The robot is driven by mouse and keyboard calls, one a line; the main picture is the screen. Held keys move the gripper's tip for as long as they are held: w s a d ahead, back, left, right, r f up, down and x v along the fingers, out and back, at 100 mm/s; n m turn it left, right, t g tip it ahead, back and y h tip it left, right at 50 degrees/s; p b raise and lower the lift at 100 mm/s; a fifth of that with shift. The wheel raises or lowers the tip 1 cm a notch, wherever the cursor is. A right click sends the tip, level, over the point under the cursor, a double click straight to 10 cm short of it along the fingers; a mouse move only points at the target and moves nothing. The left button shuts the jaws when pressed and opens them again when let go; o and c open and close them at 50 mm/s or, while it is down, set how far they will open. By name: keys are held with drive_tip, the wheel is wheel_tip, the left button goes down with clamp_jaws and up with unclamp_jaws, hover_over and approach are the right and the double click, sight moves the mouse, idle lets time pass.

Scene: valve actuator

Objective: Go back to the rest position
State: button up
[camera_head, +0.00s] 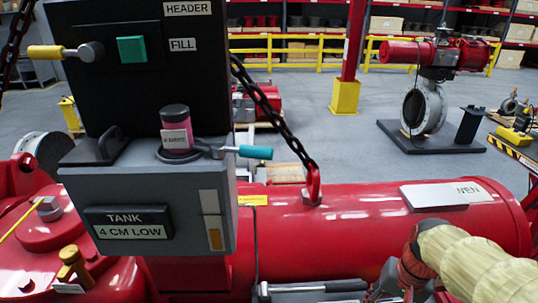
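A red cylindrical valve actuator (345,235) lies across the lower part of the view, with a plate (447,194) on its right end. A grey and black control box (148,195) stands in front of it on the left, with labels reading HEADER, FILL and TANK 4 CM LOW. My arm (465,262), in a pale ribbed cover, enters at the lower right. Its dark and red end, with what looks like my gripper (398,285), is low beside the actuator and cut off by the bottom edge. I cannot make out its fingers or anything held.
A chain (270,112) runs down to a red shackle (313,186) on the actuator. A grey and black bar (312,287) lies at the bottom edge. A red post (352,45) with a yellow base and another valve (424,105) stand behind. Grey floor (320,130) between them is clear.

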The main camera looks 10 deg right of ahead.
drive_tip(key=s+a+r+n+t+b, duration=0.1)
drive_tip(key=a+r+n+t+b, duration=0.1)
drive_tip(key=a, duration=0.3)
drive_tip(key=s+a+r+n+t+b, duration=0.1)
drive_tip(key=a+r+n+t+b, duration=0.1)
drive_tip(key=a+n+b, duration=0.2)
drive_tip(key=a, duration=0.2)
drive_tip(key=shift+s+a+r+t+h, duration=0.2)
drive_tip(key=shift+s+a+t+h, duration=0.1)
drive_tip(key=shift+s+t+h, duration=0.1)
drive_tip(key=shift+s, duration=0.1)
